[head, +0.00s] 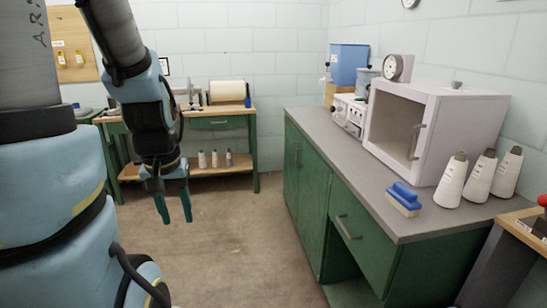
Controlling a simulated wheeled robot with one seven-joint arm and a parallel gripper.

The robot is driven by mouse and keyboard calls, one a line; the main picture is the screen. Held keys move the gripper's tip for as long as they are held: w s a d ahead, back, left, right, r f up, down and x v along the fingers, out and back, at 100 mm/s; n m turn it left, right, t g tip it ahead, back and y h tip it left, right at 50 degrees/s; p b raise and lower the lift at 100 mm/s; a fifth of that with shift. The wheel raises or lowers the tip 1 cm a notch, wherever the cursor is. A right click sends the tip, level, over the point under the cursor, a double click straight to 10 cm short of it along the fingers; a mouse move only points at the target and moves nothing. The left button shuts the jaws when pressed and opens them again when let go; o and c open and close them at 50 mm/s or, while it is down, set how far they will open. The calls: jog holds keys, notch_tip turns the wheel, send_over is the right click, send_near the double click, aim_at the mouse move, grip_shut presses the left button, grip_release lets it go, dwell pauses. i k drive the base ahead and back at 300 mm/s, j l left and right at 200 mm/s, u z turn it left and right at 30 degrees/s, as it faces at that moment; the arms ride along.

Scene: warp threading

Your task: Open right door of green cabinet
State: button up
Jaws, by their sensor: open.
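The green cabinet (375,255) stands at the right under a long grey countertop (330,140). Its front faces left toward the open floor and is seen at a slant. The right door (312,195) is the nearer green panel, left of the drawer, and looks closed. Small handles (297,157) show near the top of the doors, at the middle of the pair. My gripper (175,217) hangs over the floor, left of the cabinet, pointing down. Its teal fingers are apart with nothing between them, and it does not touch the cabinet.
A drawer (355,232) with a bar handle is nearer me, above an open space. A white oven-like box (475,120), white cones (451,182) and a blue brush (404,197) stand on the countertop. A green bench (222,123) is at the back. The floor between is clear.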

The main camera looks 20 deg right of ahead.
aim_at(316, 173)
jog(key=i+u, duration=0.3)
jog(key=i, duration=1.2)
jog(key=i+z, duration=0.1)
jog(key=i, duration=0.8)
jog(key=i+j+z, duration=0.1)
jog(key=i, duration=0.8)
jog(key=i+j+z, duration=0.15)
jog(key=z, duration=0.6)
